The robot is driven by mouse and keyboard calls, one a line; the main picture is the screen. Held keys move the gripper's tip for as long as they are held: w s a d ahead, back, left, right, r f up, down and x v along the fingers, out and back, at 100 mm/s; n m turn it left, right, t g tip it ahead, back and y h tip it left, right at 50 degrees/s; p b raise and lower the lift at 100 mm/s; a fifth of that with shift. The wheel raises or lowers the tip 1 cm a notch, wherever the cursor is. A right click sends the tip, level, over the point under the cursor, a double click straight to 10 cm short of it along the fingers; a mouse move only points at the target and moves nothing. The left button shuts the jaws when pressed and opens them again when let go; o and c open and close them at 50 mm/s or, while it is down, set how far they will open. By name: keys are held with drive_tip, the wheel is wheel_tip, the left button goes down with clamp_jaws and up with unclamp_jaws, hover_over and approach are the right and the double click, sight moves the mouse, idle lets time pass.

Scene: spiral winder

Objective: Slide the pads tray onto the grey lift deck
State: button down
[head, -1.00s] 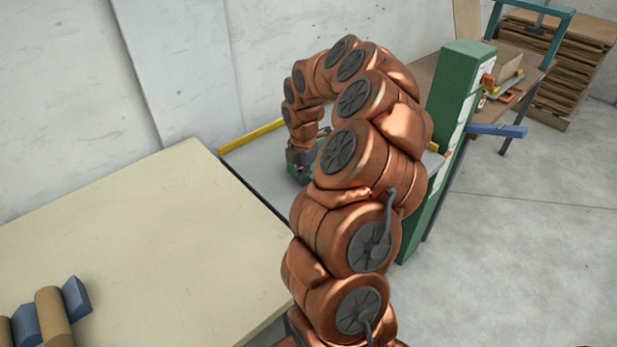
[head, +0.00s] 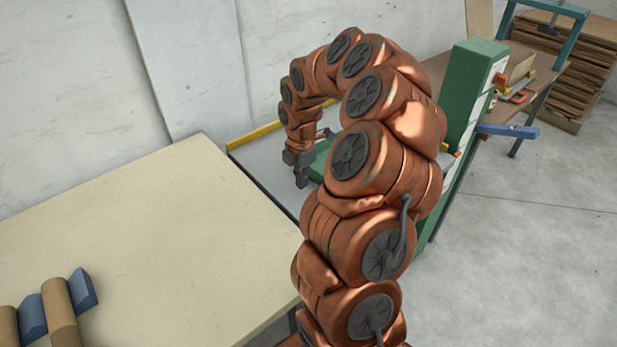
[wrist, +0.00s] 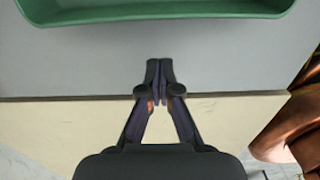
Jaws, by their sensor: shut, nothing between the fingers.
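The green tray (wrist: 155,16) shows its near side at the top of the wrist view, above the grey lift deck (wrist: 75,65). In the head view the tray (head: 319,163) is mostly hidden behind my arm, and its contents cannot be seen. The grey deck (head: 262,165) meets the cream table along a straight seam. My gripper (wrist: 159,64) is shut and empty, over the deck with a gap between its fingertips and the tray. In the head view my gripper (head: 301,184) points down at the near-left side of the tray.
A yellow rail (head: 255,134) runs along the deck's back edge. A green column (head: 465,110) with a blue arm (head: 508,131) stands to the right.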

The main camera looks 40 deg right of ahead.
wheel_tip(320, 180, up, 10)
drive_tip(key=shift+f+b, duration=0.15)
drive_tip(key=shift+b, duration=0.25)
drive_tip(key=shift+d, duration=0.1)
drive_tip(key=s+a+r+m+p, duration=0.25)
drive_tip(key=s+a+r, duration=0.2)
drive_tip(key=a, duration=0.45)
drive_tip(key=s+a+r+m+p, duration=0.25)
drive_tip(key=s+a+r, duration=0.2)
drive_tip(key=a, duration=0.55)
drive_tip(key=s+a+m+p, duration=0.1)
drive_tip(key=s+a+m, duration=0.1)
drive_tip(key=s+m, duration=0.2)
drive_tip(key=s+a+m+g+p, duration=0.1)
drive_tip(key=s+a+m, duration=0.2)
drive_tip(key=s, duration=0.4)
drive_tip(key=s+a+m+p, duration=0.1)
drive_tip(key=s+a+m, duration=0.1)
drive_tip(key=s+m, duration=0.3)
drive_tip(key=shift+s+a+g+p, duration=0.3)
drive_tip(key=shift+s+g+p, duration=0.1)
drive_tip(key=shift+s, duration=0.35)
